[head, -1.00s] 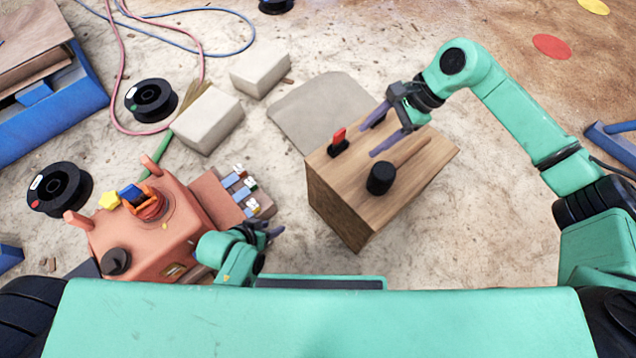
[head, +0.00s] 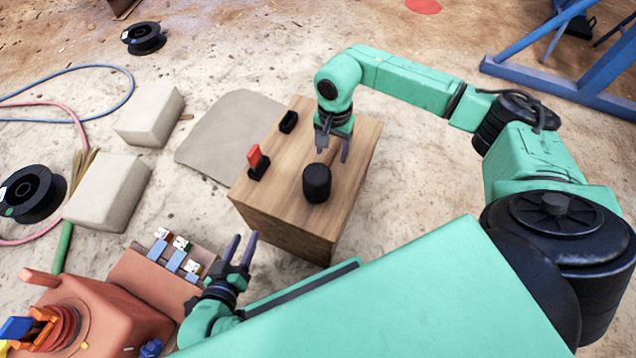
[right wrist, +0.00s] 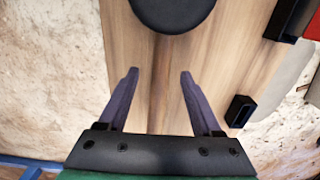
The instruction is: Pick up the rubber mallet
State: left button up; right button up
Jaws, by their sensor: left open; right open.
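The rubber mallet lies on top of a wooden block (head: 285,215). Its black head (head: 317,182) faces me in the head view, and its wooden handle is mostly hidden there by my right arm. My right gripper (head: 333,147) is open and points down over the block, just beyond the mallet head. My left gripper (head: 240,250) is open and empty, left of the block.
A red item (head: 254,156) stands in a black holder on the block, with a small black holder (head: 289,122) beyond it. The orange crusher (head: 100,315) is at lower left. Pale blocks (head: 107,192), a spool (head: 32,192) and hoses lie left. A blue frame (head: 560,85) stands at upper right.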

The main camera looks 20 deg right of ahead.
jog(key=shift+f, duration=0.8)
jog(key=shift+r, duration=0.1)
grip_shut()
dwell(0.6)
